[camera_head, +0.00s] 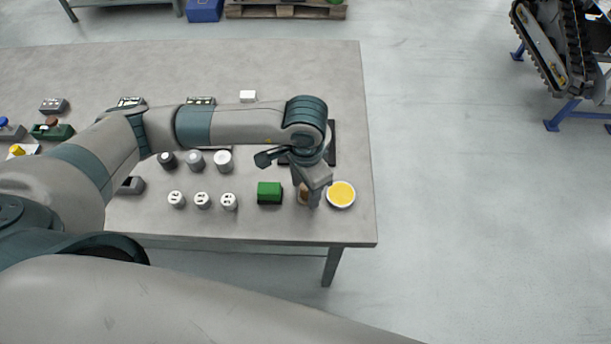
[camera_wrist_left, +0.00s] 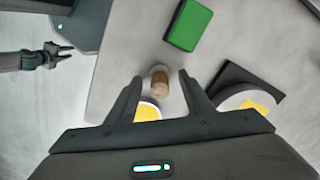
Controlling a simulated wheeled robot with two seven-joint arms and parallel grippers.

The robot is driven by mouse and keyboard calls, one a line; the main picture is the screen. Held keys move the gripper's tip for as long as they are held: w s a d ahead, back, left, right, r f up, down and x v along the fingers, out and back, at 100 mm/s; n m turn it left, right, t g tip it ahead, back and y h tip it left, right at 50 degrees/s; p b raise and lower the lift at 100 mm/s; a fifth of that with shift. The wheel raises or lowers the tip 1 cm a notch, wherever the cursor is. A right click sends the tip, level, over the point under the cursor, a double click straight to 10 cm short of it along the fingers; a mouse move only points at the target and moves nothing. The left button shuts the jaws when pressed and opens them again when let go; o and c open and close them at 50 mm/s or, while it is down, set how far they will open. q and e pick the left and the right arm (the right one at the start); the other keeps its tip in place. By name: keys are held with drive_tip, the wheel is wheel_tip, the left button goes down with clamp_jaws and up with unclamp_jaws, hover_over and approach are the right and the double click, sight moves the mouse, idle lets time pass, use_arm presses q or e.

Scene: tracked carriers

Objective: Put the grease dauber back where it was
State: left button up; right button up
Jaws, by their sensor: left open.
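The grease dauber appears to be the small brown, wood-coloured piece (camera_head: 303,193) near the table's front right; it also shows in the left wrist view (camera_wrist_left: 160,79). My left gripper (camera_head: 310,203) is above it, pointing down. In the left wrist view my left gripper (camera_wrist_left: 160,82) is open, with the brown piece between the fingers' lines; I cannot tell whether they touch it. A white tin of yellow grease (camera_head: 341,194) is just right of it, and partly hidden by a finger in the wrist view (camera_wrist_left: 147,111). My right gripper (camera_wrist_left: 64,53) hangs away from the table, its fingers apart.
A green block (camera_head: 269,191) stands close left of the gripper. A black square plate (camera_head: 332,145) behind carries a round white thing with yellow (camera_wrist_left: 250,100), mostly hidden by my arm in the head view. Several white-topped pots (camera_head: 202,200) stand further left. The table's right edge is near.

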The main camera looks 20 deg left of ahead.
use_arm(q)
drive_tip(key=shift+r, duration=0.15)
wheel_tip(320, 180, up, 11)
drive_tip(key=b, duration=0.4)
drive_tip(key=shift+r+b, duration=0.4)
drive_tip(key=shift+r, duration=0.1)
idle(0.4)
